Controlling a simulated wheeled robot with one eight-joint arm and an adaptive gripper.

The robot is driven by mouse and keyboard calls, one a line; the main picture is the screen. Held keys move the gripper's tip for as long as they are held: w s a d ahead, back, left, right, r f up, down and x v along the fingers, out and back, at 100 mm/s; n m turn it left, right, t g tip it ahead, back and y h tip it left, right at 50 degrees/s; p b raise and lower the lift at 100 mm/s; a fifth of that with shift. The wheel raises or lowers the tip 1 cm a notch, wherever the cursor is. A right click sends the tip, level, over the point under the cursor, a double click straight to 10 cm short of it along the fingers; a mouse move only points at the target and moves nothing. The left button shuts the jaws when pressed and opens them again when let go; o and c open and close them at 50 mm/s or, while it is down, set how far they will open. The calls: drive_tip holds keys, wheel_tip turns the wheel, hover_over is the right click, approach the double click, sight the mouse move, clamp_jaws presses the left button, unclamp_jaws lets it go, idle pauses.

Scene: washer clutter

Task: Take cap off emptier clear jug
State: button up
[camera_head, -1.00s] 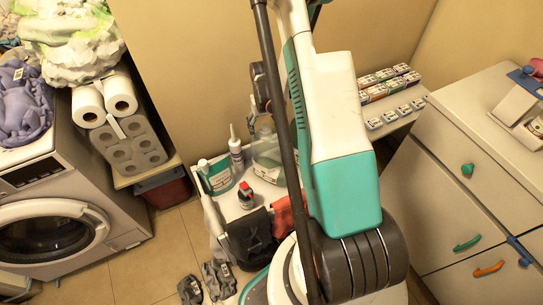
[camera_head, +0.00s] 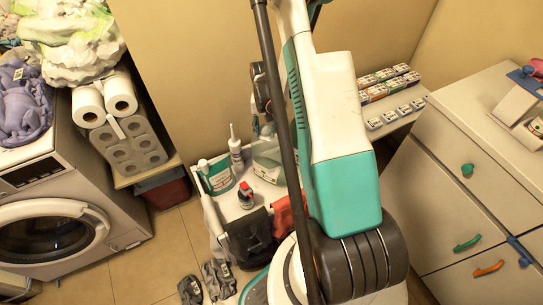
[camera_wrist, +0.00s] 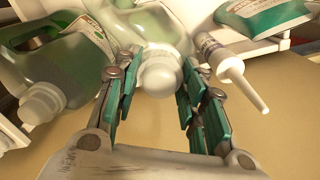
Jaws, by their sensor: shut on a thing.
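A clear jug (camera_wrist: 142,27) with pale green contents and a label is at the top middle of the wrist view. Its white cap (camera_wrist: 160,75) sits between the fingers of my gripper (camera_wrist: 153,92), which is shut on it. The cap appears to be still on the jug's neck. A second clear jug (camera_wrist: 68,67) with darker green liquid and a white cap (camera_wrist: 42,102) is at the left. In the head view, a clear jug (camera_head: 265,157) stands on the low shelf, partly behind my arm, which hides much of the grip.
A white nozzle bottle (camera_wrist: 230,66) is close to the right finger and also shows in the head view (camera_head: 235,152). A teal bottle (camera_head: 217,177), a small red-and-black bottle (camera_head: 245,196) and a black cloth (camera_head: 249,235) crowd the shelf. Small boxes (camera_head: 390,84) stand at the right.

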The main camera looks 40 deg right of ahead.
sight(265, 126)
drive_tip(key=n, duration=0.6)
idle(0.3)
drive_tip(key=shift+r, duration=0.3)
drive_tip(key=shift+r+p, duration=0.3)
drive_tip(key=shift+r, duration=0.05)
drive_tip(key=shift+r+p, duration=0.35)
drive_tip(key=shift+r, duration=0.5)
drive_tip(key=shift+r+p, duration=1)
drive_tip(key=shift+r, duration=1)
